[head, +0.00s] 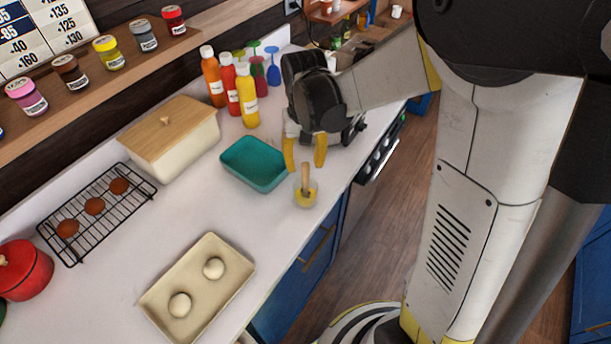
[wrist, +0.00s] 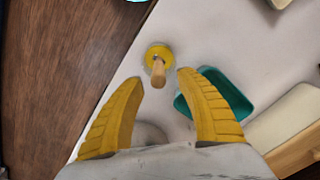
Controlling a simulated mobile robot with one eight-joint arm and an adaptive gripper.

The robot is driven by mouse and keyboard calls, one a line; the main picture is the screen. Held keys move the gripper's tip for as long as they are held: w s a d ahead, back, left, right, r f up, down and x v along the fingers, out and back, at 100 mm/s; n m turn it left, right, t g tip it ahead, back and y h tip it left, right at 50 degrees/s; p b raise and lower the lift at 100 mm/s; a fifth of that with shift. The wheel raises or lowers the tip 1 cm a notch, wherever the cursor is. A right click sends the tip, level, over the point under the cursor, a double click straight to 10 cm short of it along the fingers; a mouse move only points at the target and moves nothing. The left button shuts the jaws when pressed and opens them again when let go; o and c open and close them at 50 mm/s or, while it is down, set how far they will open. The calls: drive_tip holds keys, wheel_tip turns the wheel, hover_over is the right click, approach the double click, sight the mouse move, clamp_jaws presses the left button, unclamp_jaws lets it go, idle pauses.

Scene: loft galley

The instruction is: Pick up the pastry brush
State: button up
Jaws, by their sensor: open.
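The pastry brush (head: 306,187) stands near the front edge of the white counter, with a wooden handle pointing up and a yellow lower part. In the wrist view the brush (wrist: 158,68) lies ahead of the fingertips, about midway between them, its handle end toward the camera. My gripper (head: 305,166) has yellow fingers spread apart. In the wrist view my gripper (wrist: 161,76) is open with nothing between the fingers. In the head view the fingertips are just behind and above the brush; I cannot tell whether the right finger touches the handle.
A teal tray (head: 239,180) sits left of the brush. Sauce bottles (head: 248,96), a wooden-lidded box (head: 170,158), a cooling rack (head: 131,210) and a beige tray with two white balls (head: 160,298) share the counter (head: 218,219). Bare counter lies before the brush.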

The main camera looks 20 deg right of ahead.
sight(305, 191)
wheel_tip(305, 191, down, 6)
drive_tip(key=shift+s+f+b, duration=0.1)
drive_tip(key=shift+s+b, duration=0.05)
drive_tip(key=shift+b, duration=0.7)
clamp_jaws()
